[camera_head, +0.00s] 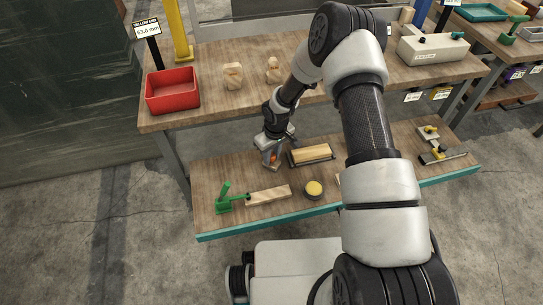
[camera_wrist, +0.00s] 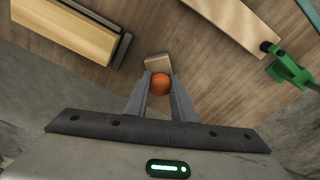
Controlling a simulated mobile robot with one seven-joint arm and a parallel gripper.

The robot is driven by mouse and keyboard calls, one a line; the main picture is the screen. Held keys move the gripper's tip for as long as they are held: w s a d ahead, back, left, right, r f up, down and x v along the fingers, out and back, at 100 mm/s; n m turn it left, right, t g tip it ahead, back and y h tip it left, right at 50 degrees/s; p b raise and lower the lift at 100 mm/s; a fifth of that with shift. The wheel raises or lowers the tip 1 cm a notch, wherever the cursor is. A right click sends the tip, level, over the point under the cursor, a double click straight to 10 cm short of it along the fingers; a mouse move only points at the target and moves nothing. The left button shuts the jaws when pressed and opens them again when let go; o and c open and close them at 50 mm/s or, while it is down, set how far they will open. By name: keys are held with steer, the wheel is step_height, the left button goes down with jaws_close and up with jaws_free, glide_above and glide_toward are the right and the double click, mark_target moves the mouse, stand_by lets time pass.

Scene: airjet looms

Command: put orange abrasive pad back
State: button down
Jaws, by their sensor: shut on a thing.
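The orange abrasive pad (camera_wrist: 160,84) shows as a rounded orange piece between the fingertips of my gripper (camera_wrist: 159,92) in the wrist view. My gripper is shut on it. A small pale wooden block (camera_wrist: 158,65) lies just beyond the orange piece; I cannot tell whether the two are joined. In the head view my gripper (camera_head: 272,160) points down at the lower wooden shelf, with a bit of orange (camera_head: 273,155) between the fingers. The fingers hide part of the pad, and I cannot tell whether it touches the shelf.
A long wooden block in a dark holder (camera_head: 311,154) stands just right of my gripper. A green tool (camera_head: 229,198), a wooden bar (camera_head: 268,195) and a yellow-topped round tin (camera_head: 314,189) are nearer the front edge. A red bin (camera_head: 172,91) stands on the upper bench, which overhangs behind.

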steer(key=c, duration=1.5)
jaws_free()
steer(key=shift+f, duration=0.1)
